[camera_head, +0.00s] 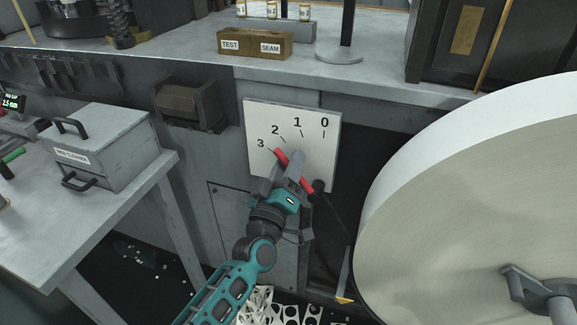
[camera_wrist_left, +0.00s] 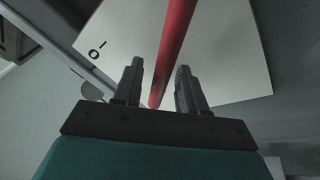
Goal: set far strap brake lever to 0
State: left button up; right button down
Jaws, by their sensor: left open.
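The strap brake lever is a red bar (camera_head: 308,187) in front of a white dial plate (camera_head: 257,113) marked 3, 2, 1, 0 from left to right. The bar leans up and left, its upper end pointing between the 3 and 2 marks. My left gripper (camera_head: 289,165) is at the lever, its fingers covering the bar's middle. In the left wrist view, the open gripper (camera_wrist_left: 160,72) has the red bar (camera_wrist_left: 174,40) passing between its fingers, with gaps visible. My right gripper is out of view.
A large pale drum (camera_head: 470,190) fills the right side, close to the plate. A grey box with handles (camera_head: 105,150) stands on the left bench. A bench (camera_head: 380,83) above the plate holds a TEST SEAM block (camera_head: 254,43). Perforated scrap (camera_head: 290,314) lies below.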

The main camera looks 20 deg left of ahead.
pick_arm(q)
grip_shut()
dwell(0.4)
